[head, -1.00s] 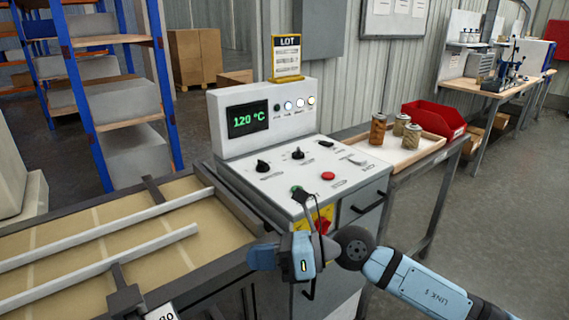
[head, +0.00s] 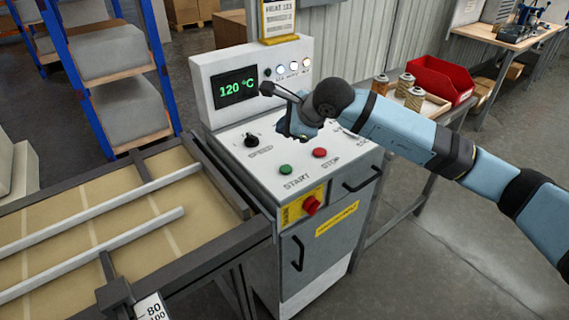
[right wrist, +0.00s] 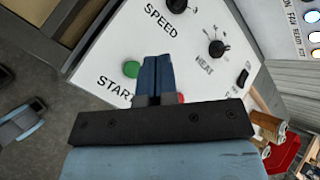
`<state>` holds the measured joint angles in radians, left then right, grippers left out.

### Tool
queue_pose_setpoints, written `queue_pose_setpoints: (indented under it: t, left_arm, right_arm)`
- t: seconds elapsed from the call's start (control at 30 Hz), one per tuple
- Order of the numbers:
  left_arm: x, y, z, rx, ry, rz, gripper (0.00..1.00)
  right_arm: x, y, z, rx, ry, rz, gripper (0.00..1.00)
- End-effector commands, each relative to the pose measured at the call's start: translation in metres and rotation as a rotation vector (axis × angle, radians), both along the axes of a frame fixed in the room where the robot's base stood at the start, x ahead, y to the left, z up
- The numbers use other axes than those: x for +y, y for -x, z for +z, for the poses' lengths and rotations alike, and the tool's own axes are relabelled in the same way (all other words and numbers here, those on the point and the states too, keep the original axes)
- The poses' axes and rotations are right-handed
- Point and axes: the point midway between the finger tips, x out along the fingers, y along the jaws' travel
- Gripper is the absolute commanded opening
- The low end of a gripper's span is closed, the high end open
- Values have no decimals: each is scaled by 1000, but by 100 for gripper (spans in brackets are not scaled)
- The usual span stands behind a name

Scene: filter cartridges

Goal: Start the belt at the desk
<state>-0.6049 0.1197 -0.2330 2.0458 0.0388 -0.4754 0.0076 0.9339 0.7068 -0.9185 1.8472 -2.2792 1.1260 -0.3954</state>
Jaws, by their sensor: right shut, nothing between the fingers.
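The control desk (head: 270,190) stands at the middle of the head view. Its green START button (head: 286,169) sits near the front edge, left of the red STOP button (head: 320,152). START also shows in the right wrist view (right wrist: 131,69), left of the finger tips; STOP is mostly hidden there. My right gripper (head: 292,130) is shut and empty above the panel, behind the two buttons in the head view; its fingers also show in the wrist view (right wrist: 155,75). No contact with a button is visible. The belt (head: 60,238) lies at the left. My left gripper is out of view.
The SPEED knob (head: 251,140) is left of my gripper. A red mushroom button (head: 311,204) is on the desk front. The display (head: 238,90) reads 120 °C. A red bin (head: 440,82) and several cartridges (head: 414,98) are on the right table.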

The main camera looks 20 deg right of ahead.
Motion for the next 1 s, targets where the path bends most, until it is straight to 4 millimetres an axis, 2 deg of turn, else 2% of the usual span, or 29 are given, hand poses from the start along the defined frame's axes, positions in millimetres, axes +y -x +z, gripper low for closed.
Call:
queue_pose_setpoints:
  t: [0.27,0.47,0.83,0.9,1.0]
  left_arm:
    - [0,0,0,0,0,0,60]
    - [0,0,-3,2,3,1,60]
    - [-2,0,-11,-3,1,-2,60]
    - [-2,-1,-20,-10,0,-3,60]
    - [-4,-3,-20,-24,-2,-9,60]
  right_arm:
    - [0,0,-2,1,-1,0,0]
    - [0,0,-13,2,-1,0,0]
    - [0,0,-62,2,-1,0,0]
    - [0,1,-76,2,-3,1,0]
    - [0,0,-85,2,-3,1,0]
